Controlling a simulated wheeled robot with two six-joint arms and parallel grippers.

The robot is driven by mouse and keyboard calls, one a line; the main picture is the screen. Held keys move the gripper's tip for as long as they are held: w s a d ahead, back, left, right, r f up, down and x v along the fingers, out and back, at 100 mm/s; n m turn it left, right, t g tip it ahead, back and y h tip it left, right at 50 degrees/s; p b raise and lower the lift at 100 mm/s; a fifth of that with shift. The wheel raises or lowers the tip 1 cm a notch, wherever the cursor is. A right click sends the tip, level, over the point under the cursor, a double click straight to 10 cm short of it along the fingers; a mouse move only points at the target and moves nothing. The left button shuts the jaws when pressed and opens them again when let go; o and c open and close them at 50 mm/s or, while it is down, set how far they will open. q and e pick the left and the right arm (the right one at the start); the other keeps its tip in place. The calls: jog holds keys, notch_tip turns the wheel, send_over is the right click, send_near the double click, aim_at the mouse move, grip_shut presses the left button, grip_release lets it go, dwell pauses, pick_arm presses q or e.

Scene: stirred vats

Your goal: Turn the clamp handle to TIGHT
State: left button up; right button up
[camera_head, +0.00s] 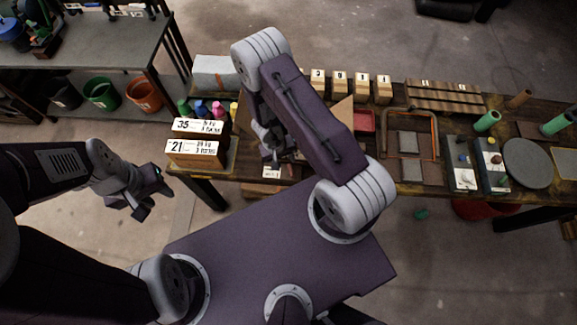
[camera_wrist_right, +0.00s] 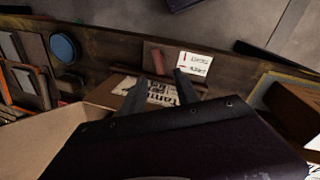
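In the right wrist view a reddish-brown bar (camera_wrist_right: 158,62), which looks like the clamp handle, stands out from a brown block beside a white card (camera_wrist_right: 195,65). The card has two lines of red marks and lettering, too small to read surely. My right gripper (camera_wrist_right: 158,80) is open, its two dark fingers spread, with the bar just beyond and between the fingertips. I cannot tell whether they touch it. In the head view the card (camera_head: 271,173) lies at the table's front edge, and my right arm hides most of the handle. My left gripper (camera_head: 155,203) hangs open and empty, left of the table.
The wooden table (camera_head: 385,185) also holds number signs (camera_head: 197,148), coloured bottles (camera_head: 201,108), numbered blocks (camera_head: 361,84), a red tray (camera_head: 364,121) and a round grey disc (camera_head: 528,163). In the wrist view a cardboard flap (camera_wrist_right: 70,135) and a printed sheet (camera_wrist_right: 150,90) lie close to the fingers.

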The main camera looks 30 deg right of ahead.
aim_at(290, 168)
jog(key=f+b, duration=0.1)
jog(key=f, duration=0.1)
jog(key=d+f+b, duration=0.1)
jog(key=f, duration=0.2)
jog(key=f+b, duration=0.1)
jog(key=f, duration=0.1)
jog(key=shift+s+d+f+b, duration=0.15)
jog(key=shift+s+d+b, duration=0.05)
jog(key=shift+d+b, duration=0.2)
jog(key=shift+f, duration=0.55)
